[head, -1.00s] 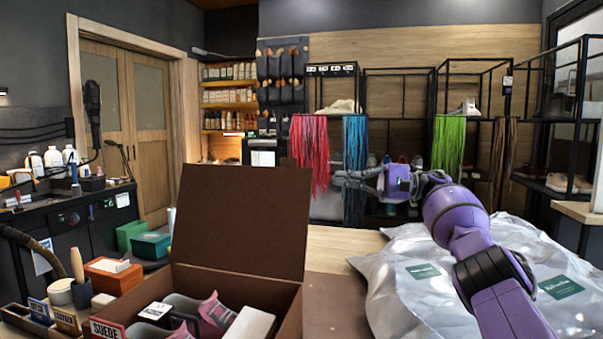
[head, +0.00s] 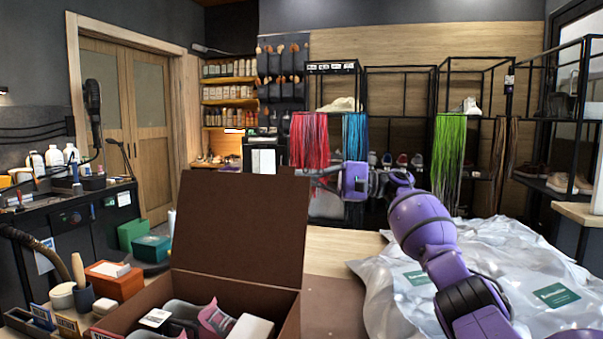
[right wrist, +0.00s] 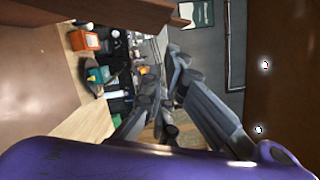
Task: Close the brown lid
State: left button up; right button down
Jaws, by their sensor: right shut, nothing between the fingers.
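The brown lid (head: 240,225) stands upright, open, at the back of a brown box (head: 288,318) in the head view. My right gripper (head: 308,172) is at the lid's upper right corner, pointing left along its top edge. The fingers look shut with nothing in them, and part of them seems hidden behind the lid. I cannot tell whether they touch it. The right wrist view shows the grey fingers (right wrist: 185,92) between brown surfaces on both sides. My left gripper is not in view.
The box holds a pink and grey shoe (head: 213,318) and a white block (head: 250,327). Silvery plastic bags (head: 500,265) lie right of the box. An orange box (head: 114,281) and small containers stand at the left. A brown mat (head: 335,305) lies bare beside the box.

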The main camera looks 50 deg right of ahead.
jog(key=shift+s+a+r, duration=0.25)
jog(key=shift+s+a, duration=0.1)
jog(key=shift+a, duration=0.35)
